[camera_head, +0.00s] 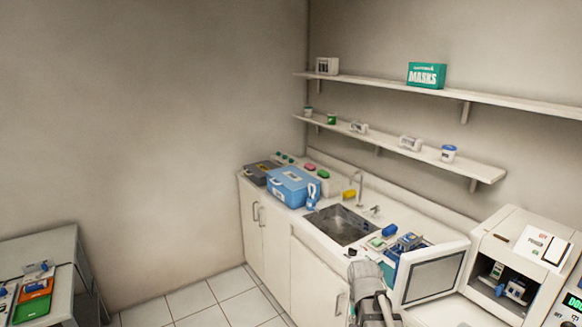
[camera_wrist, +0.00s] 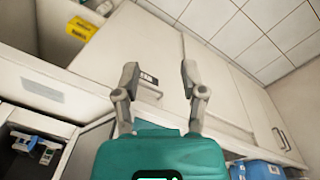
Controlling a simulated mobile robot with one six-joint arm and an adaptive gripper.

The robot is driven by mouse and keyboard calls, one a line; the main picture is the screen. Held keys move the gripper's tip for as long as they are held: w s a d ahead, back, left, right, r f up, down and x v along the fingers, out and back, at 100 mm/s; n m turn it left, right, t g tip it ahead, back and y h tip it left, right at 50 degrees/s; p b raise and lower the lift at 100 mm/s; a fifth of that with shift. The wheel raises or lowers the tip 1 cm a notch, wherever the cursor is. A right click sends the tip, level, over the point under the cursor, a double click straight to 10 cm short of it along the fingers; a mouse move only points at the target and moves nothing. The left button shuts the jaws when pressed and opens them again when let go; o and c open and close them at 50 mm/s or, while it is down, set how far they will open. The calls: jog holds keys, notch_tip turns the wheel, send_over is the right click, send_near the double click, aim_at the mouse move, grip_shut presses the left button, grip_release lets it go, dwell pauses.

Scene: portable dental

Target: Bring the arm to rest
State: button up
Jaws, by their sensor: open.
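My gripper (camera_wrist: 158,72) shows in the wrist view, with its two grey fingers spread apart and nothing between them. Behind the fingers are the pale cabinet fronts (camera_wrist: 225,80) and a handle. In the head view, part of my grey arm rises at the bottom edge, in front of the counter and left of the open white door (camera_head: 436,274). The fingertips cannot be made out in the head view.
The counter holds a sink (camera_head: 341,225), a blue box (camera_head: 292,187) and small items. An open machine (camera_head: 520,262) stands at right with things inside. Two shelves hang above. A side table (camera_head: 40,246) is at left. The tiled floor (camera_head: 195,300) between is clear.

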jog(key=s+n, duration=0.1)
jog(key=s+a+n, duration=0.1)
jog(key=s+n, duration=0.1)
jog(key=s+a+n, duration=0.1)
jog(key=s, duration=0.1)
jog(key=shift+a+y, duration=0.2)
jog(key=shift+y, duration=0.2)
jog(key=shift+a+n, duration=0.2)
jog(key=shift+n, duration=0.1)
